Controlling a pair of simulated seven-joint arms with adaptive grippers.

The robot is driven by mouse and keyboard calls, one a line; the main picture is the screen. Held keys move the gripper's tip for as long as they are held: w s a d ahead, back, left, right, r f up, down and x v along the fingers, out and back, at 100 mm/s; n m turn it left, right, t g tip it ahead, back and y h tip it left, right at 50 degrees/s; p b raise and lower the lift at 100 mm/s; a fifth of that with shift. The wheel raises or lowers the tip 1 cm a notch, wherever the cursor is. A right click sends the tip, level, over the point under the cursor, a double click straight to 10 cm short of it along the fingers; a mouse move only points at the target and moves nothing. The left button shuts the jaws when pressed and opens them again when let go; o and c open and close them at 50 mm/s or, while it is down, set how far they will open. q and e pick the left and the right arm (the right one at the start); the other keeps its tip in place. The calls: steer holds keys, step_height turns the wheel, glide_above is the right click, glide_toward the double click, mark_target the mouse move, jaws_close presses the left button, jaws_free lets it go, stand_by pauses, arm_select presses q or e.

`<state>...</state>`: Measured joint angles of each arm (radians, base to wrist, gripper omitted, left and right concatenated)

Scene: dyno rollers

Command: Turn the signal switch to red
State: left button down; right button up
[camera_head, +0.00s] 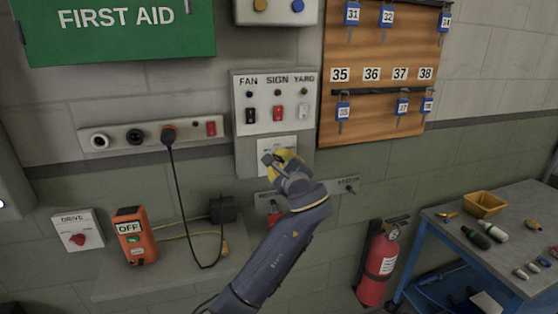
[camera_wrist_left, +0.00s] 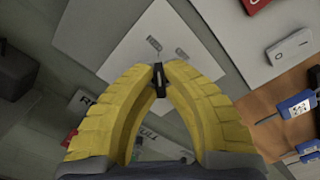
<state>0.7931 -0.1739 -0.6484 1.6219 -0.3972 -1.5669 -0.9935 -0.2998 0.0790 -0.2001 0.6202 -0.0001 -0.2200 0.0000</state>
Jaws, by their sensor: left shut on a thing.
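The signal switch is a small dark knob (camera_wrist_left: 160,80) on a white plate (camera_wrist_left: 125,60) with two small grey labels. In the head view the plate (camera_head: 283,143) is on the wall panel below the FAN, SIGN and YARD switches. My left gripper (camera_head: 270,159) has its yellow fingers at this plate. In the left wrist view the fingertips (camera_wrist_left: 160,72) are closed on the knob from both sides. The labels are too small to read, and the fingers hide part of the plate. My right gripper is not in view.
The FAN, SIGN and YARD rockers (camera_head: 277,112) are just above. A key board (camera_head: 380,90) hangs to the right. Below are a fire extinguisher (camera_head: 377,265) and a blue-framed workbench (camera_head: 497,236).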

arm_select(q)
steer(key=c, duration=1.5)
jaws_free()
steer(key=shift+v, duration=3.75)
